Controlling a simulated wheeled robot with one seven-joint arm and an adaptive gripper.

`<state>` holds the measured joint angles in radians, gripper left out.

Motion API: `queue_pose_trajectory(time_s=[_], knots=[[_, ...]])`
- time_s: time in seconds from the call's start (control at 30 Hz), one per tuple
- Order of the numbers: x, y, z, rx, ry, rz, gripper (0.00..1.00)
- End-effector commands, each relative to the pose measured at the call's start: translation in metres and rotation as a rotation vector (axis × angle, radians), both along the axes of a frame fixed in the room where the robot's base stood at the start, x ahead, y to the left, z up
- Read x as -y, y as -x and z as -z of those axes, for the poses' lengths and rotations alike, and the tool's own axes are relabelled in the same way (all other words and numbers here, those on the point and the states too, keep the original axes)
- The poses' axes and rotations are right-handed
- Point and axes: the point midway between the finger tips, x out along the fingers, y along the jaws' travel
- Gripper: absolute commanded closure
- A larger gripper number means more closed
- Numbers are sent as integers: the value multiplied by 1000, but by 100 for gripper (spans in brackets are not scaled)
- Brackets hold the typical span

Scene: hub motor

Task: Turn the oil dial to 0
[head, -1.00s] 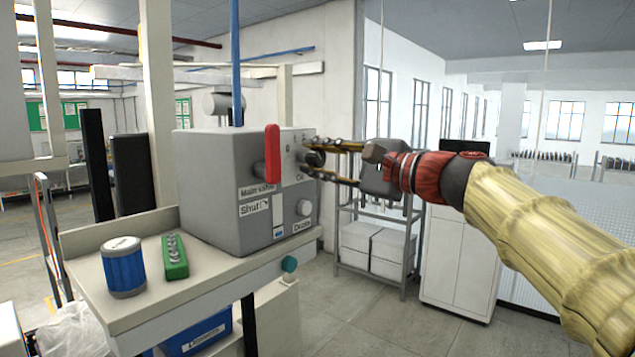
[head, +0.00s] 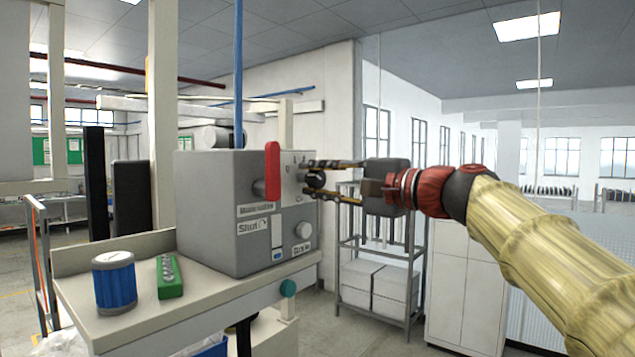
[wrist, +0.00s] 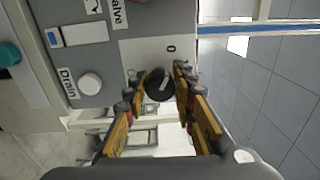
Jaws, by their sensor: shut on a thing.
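The black oil dial (head: 315,180) is on the right part of the grey box's front face, beside the red main valve handle (head: 272,171). In the wrist view the dial (wrist: 160,84) is a round black knob with a pale slanted pointer line, and a "0" is printed on the plate near it. My gripper (head: 314,180) is shut on the dial, one finger on each side. The wrist view also shows its yellow-brown fingers around the dial. The dial's other scale marks are too small to read.
The grey box (head: 210,205) stands on a bench (head: 130,325). Its white drain knob (head: 303,230) is below the oil dial. A blue cylinder (head: 114,284) and a green block (head: 170,277) sit at the left on the bench. A shelf rack (head: 378,270) stands behind my arm.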

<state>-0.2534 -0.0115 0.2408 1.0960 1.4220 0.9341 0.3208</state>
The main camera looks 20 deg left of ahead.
Motion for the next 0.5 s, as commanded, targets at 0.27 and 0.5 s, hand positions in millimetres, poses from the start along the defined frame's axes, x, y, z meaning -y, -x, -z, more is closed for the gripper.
queue_pose_trajectory(time_s=[0.27,0.5], knots=[[0,0,1,-2,1,-1,68],[0,0,1,-1,1,-1,55]])
